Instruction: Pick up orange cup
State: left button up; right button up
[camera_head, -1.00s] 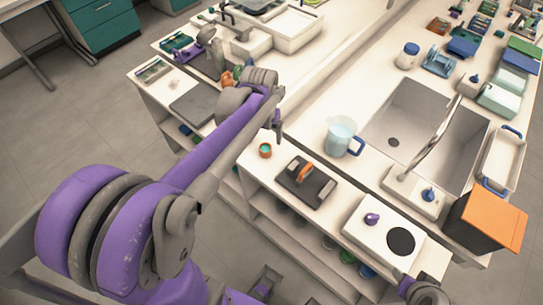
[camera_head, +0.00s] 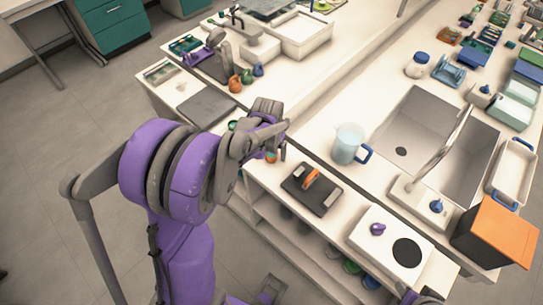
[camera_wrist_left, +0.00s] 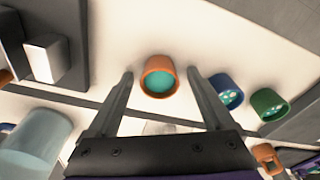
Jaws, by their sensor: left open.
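The orange cup (camera_wrist_left: 158,65) with a teal inside stands on the white surface in the left wrist view, between the two spread fingertips. My left gripper (camera_wrist_left: 160,74) is open, and I see a gap between each finger and the cup. In the head view, my left gripper (camera_head: 277,150) is over the counter edge and partly hides the orange cup (camera_head: 271,157).
A blue cup (camera_wrist_left: 228,92) and a green cup (camera_wrist_left: 268,104) stand just right of the right finger in the wrist view. A clear pitcher (camera_head: 347,143) and a black device with an orange handle (camera_head: 311,188) are close by. The sink (camera_head: 425,130) lies beyond.

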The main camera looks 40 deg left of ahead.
pick_arm(q)
grip_shut()
dwell(0.4)
notch_tip(320, 180, up, 10)
jog(key=p, duration=0.1)
dwell(0.4)
